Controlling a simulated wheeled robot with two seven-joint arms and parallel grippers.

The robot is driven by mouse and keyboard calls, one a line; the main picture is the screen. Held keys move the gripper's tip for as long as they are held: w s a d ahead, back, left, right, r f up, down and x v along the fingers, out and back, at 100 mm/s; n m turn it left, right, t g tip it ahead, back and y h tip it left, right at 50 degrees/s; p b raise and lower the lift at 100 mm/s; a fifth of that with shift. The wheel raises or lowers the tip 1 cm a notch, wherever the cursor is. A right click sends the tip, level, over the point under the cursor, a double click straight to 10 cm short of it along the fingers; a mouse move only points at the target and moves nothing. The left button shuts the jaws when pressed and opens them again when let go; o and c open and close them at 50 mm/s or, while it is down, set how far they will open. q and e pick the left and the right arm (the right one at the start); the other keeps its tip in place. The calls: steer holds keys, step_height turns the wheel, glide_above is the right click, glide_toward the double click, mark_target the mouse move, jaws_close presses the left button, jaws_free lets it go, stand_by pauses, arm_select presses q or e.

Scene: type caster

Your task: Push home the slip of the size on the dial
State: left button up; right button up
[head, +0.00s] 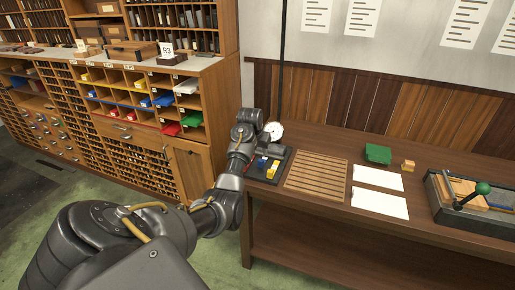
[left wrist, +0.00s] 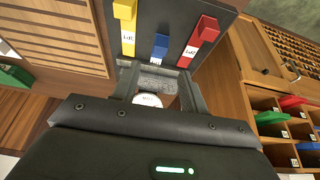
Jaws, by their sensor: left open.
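A black holder (left wrist: 180,13) on the bench carries a yellow slip (left wrist: 126,25), a blue slip (left wrist: 160,46) and a red slip (left wrist: 201,37), each with a small white label I cannot read surely. The blue slip shows much less of its length than the yellow and red ones. In the head view the yellow slip (head: 272,168) shows; my arm hides part of the holder. A round white dial (head: 274,131) stands behind the holder; its reading is too small to tell. My left gripper (left wrist: 157,82) is open, its fingers either side of a grey engraved block (left wrist: 155,83) and the dial face (left wrist: 148,100).
A slatted wooden board (head: 316,176), white sheets (head: 380,205), a green block (head: 377,153) and a small wooden block (head: 408,166) lie to the right. A tray with a green-knobbed lever (head: 482,188) stands at far right. A pigeonhole cabinet (head: 140,95) stands left.

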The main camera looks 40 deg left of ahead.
arm_select(q)
steer(key=shift+v, duration=1.3)
